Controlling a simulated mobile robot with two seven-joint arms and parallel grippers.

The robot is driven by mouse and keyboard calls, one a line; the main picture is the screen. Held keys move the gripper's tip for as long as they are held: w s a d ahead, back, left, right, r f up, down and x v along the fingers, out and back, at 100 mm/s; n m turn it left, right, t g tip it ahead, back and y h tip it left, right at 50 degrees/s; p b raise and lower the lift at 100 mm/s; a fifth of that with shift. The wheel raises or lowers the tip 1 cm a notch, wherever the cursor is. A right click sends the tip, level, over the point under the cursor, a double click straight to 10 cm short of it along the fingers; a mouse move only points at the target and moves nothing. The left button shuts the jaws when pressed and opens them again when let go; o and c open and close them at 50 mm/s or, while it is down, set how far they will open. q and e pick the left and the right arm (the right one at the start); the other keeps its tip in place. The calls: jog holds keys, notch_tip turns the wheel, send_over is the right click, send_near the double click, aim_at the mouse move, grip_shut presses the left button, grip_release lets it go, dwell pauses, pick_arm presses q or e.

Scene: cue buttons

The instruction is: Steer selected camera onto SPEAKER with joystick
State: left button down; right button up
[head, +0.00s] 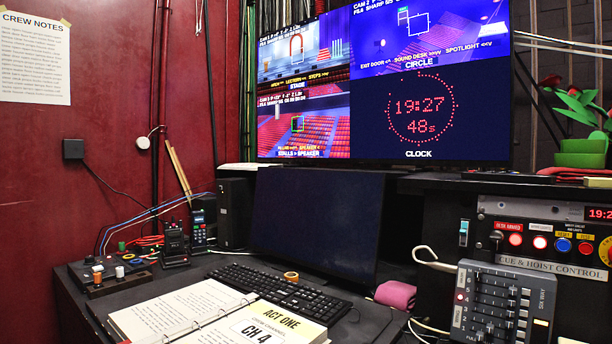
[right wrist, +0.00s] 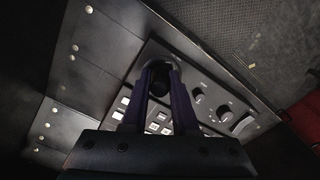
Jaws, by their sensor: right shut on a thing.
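In the right wrist view, my right gripper (right wrist: 160,88) is shut on the dark joystick (right wrist: 159,70). The joystick stands on a grey control panel (right wrist: 212,75) with knobs and pale square buttons. The fingers hide part of the joystick. In the head view, the wall monitor (head: 430,85) shows camera pictures labelled STAGE, CIRCLE and STALLS, plus a clock. The STALLS picture (head: 303,124) has red seats, a coloured frame mark near its middle and a caption with SPEAKER. The fine text is too small to read surely. Neither gripper shows in the head view.
A dark blank screen (head: 315,222), a keyboard (head: 280,291) and an open binder (head: 195,312) are on the desk. A fader box (head: 497,305) and the cue and hoist panel (head: 550,240) are at right. A small box with knobs (head: 110,274) is at left.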

jog(key=shift+w+a, duration=0.15)
jog(key=shift+w+a+r, duration=0.1)
jog(key=shift+w, duration=0.2)
jog(key=shift+a, duration=0.1)
dwell(0.6)
jog(key=shift+o, duration=0.3)
jog(key=shift+w+a+p, duration=0.15)
jog(key=shift+a+p, duration=0.05)
jog(key=shift+p, duration=0.1)
jog(key=shift+d, duration=0.1)
dwell(1.0)
